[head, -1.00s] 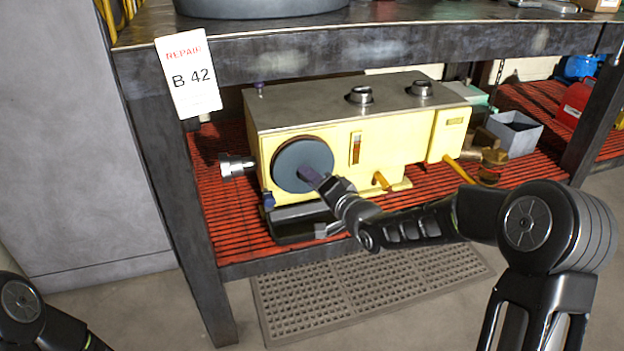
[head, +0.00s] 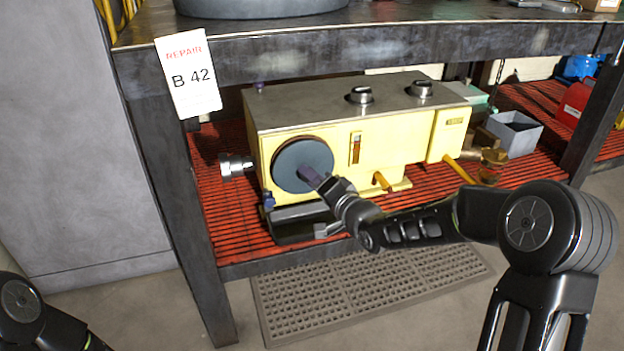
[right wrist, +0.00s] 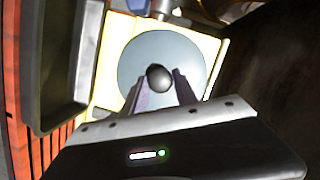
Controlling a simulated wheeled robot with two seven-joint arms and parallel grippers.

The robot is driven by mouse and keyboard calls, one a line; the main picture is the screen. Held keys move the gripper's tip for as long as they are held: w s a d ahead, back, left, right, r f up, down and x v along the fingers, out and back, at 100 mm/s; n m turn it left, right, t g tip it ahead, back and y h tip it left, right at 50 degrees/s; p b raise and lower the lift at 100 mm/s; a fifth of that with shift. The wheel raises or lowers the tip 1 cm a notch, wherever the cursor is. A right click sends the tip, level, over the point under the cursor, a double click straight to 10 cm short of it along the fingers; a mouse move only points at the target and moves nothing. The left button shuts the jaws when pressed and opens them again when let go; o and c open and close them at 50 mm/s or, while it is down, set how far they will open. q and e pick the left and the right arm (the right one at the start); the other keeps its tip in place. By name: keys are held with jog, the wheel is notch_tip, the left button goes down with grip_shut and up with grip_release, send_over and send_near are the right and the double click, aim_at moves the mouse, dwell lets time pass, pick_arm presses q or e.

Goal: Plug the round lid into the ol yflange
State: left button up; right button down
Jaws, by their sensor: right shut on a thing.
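The round lid (head: 300,156) is a blue-grey disc. I cannot tell whether the lid is seated or just in front of the machine. My left gripper is out of view; only part of my left arm shows.
The yellow machine (head: 405,147) stands on a red slatted shelf (head: 222,215) under a metal workbench top (head: 350,49). A dark tray (head: 293,226) sits below the lid. A bench leg (head: 178,190) stands to the left. A grey bin (head: 517,138) is at the right.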

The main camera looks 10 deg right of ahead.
jog(key=shift+w+r, duration=0.1)
jog(key=shift+w, duration=0.45)
jog(key=c, duration=0.9)
grip_release()
jog(key=shift+s, duration=0.1)
jog(key=f+p+v, duration=0.1)
jog(key=p+v, duration=0.2)
jog(key=v, duration=0.4)
jog(key=shift+s+r, duration=0.3)
jog(key=shift+r, duration=0.15)
jog(key=shift+d, duration=0.1)
